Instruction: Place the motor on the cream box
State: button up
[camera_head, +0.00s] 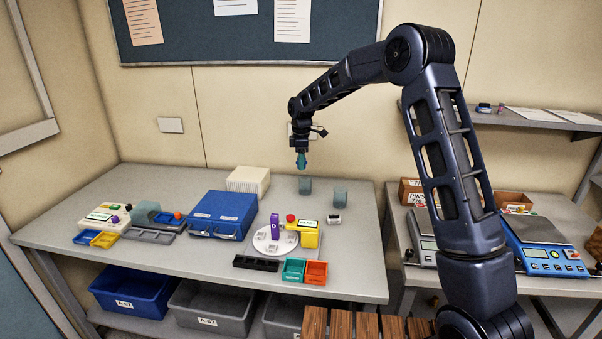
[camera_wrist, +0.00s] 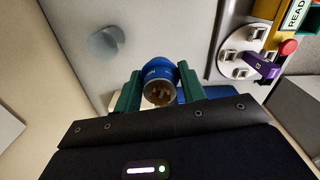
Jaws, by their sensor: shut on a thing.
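My gripper (camera_head: 301,163) hangs above the back of the left table in the head view, higher than the tabletop. In the wrist view its green fingers (camera_wrist: 158,88) are shut on the motor (camera_wrist: 160,82), a short round part with a blue body and a metallic, hollow-looking end. The motor is too small to make out clearly in the head view. The cream box (camera_head: 248,181) stands at the back of the table against the wall, left of my gripper and apart from it. Its visible top looks bare. I cannot identify the box surely in the wrist view.
A blue case (camera_head: 222,214) lies in front of the cream box. A round white turntable (camera_head: 268,246) with a purple part and a yellow unit (camera_head: 309,235) sit nearer the front.

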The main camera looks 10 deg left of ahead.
jog(key=shift+r, duration=0.45)
jog(key=w+a+r+n, duration=0.1)
jog(key=w+a+r, duration=0.2)
jog(key=a, duration=0.4)
jog(key=w+a+r+n, duration=0.1)
jog(key=w+a+r, duration=0.15)
jog(key=a, duration=0.35)
notch_tip(320, 180, up, 4)
jog(key=n, duration=0.1)
send_over(252, 177)
notch_tip(252, 177, down, 20)
jog(key=shift+w, duration=0.1)
jog(key=shift+f, duration=0.1)
jog(key=o, duration=1.1)
jog(key=shift+c, duration=0.2)
